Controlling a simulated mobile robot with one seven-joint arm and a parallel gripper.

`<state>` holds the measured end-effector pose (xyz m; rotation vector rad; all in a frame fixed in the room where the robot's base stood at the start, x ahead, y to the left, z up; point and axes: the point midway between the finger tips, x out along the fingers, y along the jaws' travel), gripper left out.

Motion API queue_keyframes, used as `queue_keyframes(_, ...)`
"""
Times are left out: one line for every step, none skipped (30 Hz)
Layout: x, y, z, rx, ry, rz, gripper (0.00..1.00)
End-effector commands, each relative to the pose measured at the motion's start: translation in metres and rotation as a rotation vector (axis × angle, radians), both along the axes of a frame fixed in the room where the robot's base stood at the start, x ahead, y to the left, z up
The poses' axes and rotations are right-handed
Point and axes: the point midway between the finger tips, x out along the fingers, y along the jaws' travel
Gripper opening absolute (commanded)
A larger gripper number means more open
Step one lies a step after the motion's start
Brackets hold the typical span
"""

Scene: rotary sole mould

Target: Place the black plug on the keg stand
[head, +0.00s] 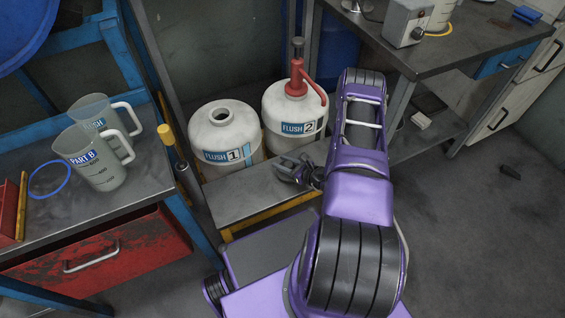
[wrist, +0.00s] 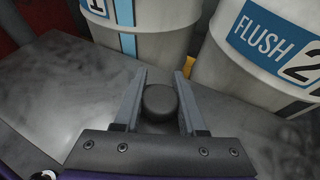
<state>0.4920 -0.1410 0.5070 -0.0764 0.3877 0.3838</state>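The keg stand (head: 250,198) is a low grey-topped stand with a yellow frame, bearing two white kegs. Its bare top also shows in the wrist view (wrist: 75,85). My gripper (head: 283,168) is low over the stand's front part, in front of the kegs. In the wrist view, the round black plug (wrist: 160,101) lies between my two fingers (wrist: 160,75). A thin gap seems to show on each side of it, so the fingers look open around it. The plug's underside is hidden, so its contact with the stand is unclear.
Keg FLUSH 1 (head: 223,138) has an open neck; keg FLUSH 2 (head: 293,112) carries a red pump. Both stand close beyond my fingers. A workbench (head: 130,185) with measuring jugs (head: 95,160) is at left, another table (head: 450,50) at upper right. The stand's left part is bare.

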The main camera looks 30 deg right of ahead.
Motion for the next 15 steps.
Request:
queue_keyframes(0.0001, -0.0001, -0.0001, 0.000, 0.000, 0.000, 0.47)
queue_keyframes(0.0001, 0.0000, 0.0000, 0.000, 0.000, 0.000, 0.53)
queue_keyframes(0.0000, 0.0000, -0.0001, 0.000, 0.000, 0.000, 0.60)
queue_keyframes(-0.0001, 0.0001, -0.0001, 0.000, 0.000, 0.000, 0.65)
queue_keyframes(0.0000, 0.0001, 0.0000, 0.000, 0.000, 0.000, 0.70)
queue_keyframes(0.0000, 0.0001, 0.0000, 0.000, 0.000, 0.000, 0.70)
queue_keyframes(0.0000, 0.0001, 0.0000, 0.000, 0.000, 0.000, 0.70)
queue_keyframes(0.0000, 0.0001, 0.0000, 0.000, 0.000, 0.000, 0.70)
queue_keyframes(-0.0001, 0.0002, 0.0000, 0.000, 0.000, 0.000, 0.70)
queue_keyframes(-0.0001, 0.0002, 0.0000, 0.000, 0.000, 0.000, 0.70)
queue_keyframes(-0.0001, 0.0002, 0.0000, 0.000, 0.000, 0.000, 0.70)
queue_keyframes(-0.0001, 0.0002, 0.0000, 0.000, 0.000, 0.000, 0.70)
queue_keyframes(-0.0001, 0.0002, 0.0003, 0.000, 0.000, 0.000, 0.70)
queue_keyframes(0.0000, 0.0002, 0.0009, 0.000, 0.000, 0.000, 0.70)
queue_keyframes(0.0000, 0.0003, 0.0026, 0.000, 0.000, 0.000, 0.70)
